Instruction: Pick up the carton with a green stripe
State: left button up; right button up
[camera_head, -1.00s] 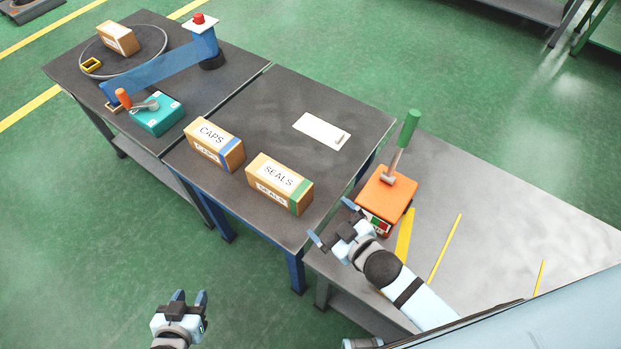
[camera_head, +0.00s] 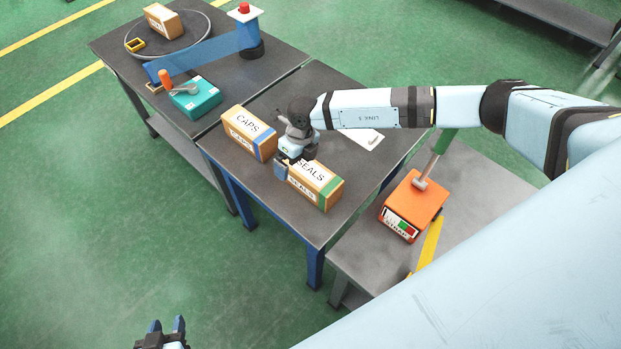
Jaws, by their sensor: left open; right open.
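The carton with a green stripe (camera_head: 316,188), labelled SEALS, rests on the dark table, its stripe at the right end. My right gripper (camera_head: 296,162) is open at the carton's left end, pointing down. One finger shows at the near left of the carton; the other is largely hidden, so I cannot tell whether they touch it. A carton with a blue stripe (camera_head: 249,134), labelled CAPS, stands just left of that gripper. My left gripper (camera_head: 166,328) is open and empty over the green floor at the bottom edge.
An orange scale-like box (camera_head: 413,203) with a green-handled tool stands on the grey right table. A teal box (camera_head: 195,98), a blue barrier (camera_head: 205,53) and another carton (camera_head: 163,20) are on the left table. A white plate (camera_head: 366,138) lies behind my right arm.

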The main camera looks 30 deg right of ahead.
jog(key=h, duration=0.2)
send_over(310, 170)
jog(key=shift+t, duration=0.3)
jog(key=f+b, duration=0.5)
jog(key=f, duration=0.2)
jog(key=shift+w+a+f+b, duration=0.1)
jog(key=shift+a+f+b, duration=0.1)
jog(key=shift+f+b, duration=0.15)
jog(key=shift+d+f+b, duration=0.1)
jog(key=shift+f+b, duration=0.25)
jog(key=shift+f, duration=0.1)
jog(key=f+b, duration=0.1)
jog(key=f, duration=0.1)
jog(key=f+b, duration=0.1)
jog(key=shift+s+d+f+b, duration=0.15)
jog(key=shift+s+f+b, duration=0.05)
jog(key=shift+f+b, duration=0.2)
jog(key=shift+f, duration=0.25)
jog(key=shift+r, duration=0.1)
jog(key=shift+c, duration=1)
jog(key=c, duration=0.9)
